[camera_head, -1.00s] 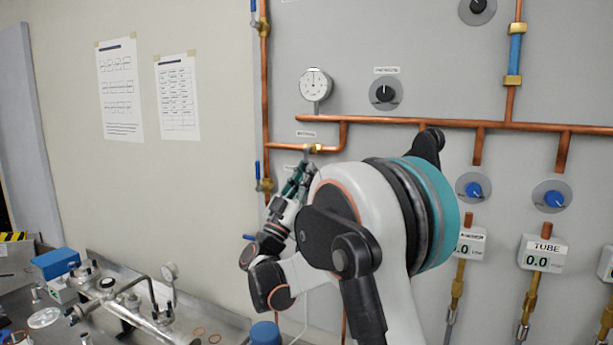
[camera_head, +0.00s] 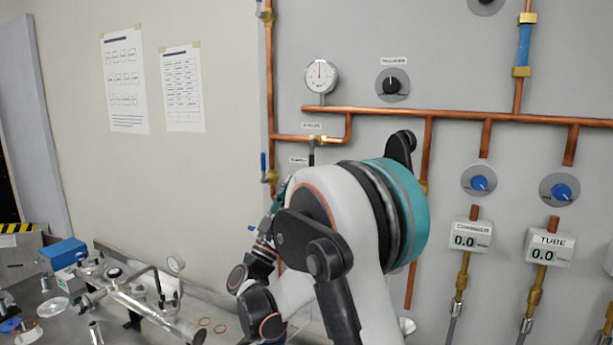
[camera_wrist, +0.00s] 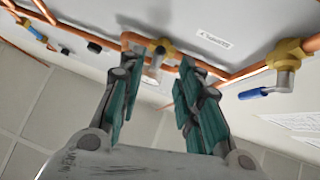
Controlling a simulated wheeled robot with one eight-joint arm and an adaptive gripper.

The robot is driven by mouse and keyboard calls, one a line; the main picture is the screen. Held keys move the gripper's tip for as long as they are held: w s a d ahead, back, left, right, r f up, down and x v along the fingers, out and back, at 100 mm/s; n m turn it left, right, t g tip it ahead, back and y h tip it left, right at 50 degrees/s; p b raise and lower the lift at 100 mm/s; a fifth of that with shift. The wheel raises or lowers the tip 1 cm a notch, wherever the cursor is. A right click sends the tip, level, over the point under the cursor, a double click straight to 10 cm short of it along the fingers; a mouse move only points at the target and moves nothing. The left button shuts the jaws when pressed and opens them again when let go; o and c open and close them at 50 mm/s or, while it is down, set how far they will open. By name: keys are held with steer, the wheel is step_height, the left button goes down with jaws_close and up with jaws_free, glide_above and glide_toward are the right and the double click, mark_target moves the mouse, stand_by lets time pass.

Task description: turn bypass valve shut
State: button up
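The bypass valve (camera_head: 318,140) is a brass body on the short copper branch below the round gauge, with a dark handle pointing down from it. In the wrist view the valve (camera_wrist: 160,46) shows beyond my fingers, with a grey metal stem or handle hanging between the fingertips. My gripper (camera_wrist: 158,62) is open and empty, its two teal-padded fingers apart. In the head view my gripper (camera_head: 281,192) is below and left of the valve, partly hidden behind my own arm. The small label near the valve is too blurred to read surely.
A blue-handled valve (camera_head: 266,170) is on the vertical pipe to the left, also in the wrist view (camera_wrist: 267,90). A round gauge (camera_head: 321,76) and black knob (camera_head: 392,84) are above. A bench (camera_head: 60,325) with metal vacuum parts stands lower left.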

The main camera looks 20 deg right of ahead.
steer(key=shift+v, duration=2.05)
steer(key=w+a+r+n+t+y+b, duration=0.25)
steer(key=a+r+n+t+y, duration=0.3)
steer(key=n+t+y, duration=0.7)
steer(key=s+a+f+n+g+y+b, duration=0.2)
steer(key=s+a+f+n+g+y, duration=0.3)
steer(key=y, duration=0.7)
steer(key=s+d+f+m+g+b, duration=0.1)
steer(key=s+f+g, duration=0.5)
steer(key=s+f, duration=0.7)
steer(key=s+f+m+g+b, duration=0.2)
steer(key=s+f+g, duration=0.4)
steer(key=s+f, duration=0.7)
steer(key=s+m, duration=0.1)
steer(key=s, duration=0.1)
steer(key=shift+s+d, duration=0.35)
steer(key=shift+f+m, duration=0.1)
steer(key=shift+m, duration=0.15)
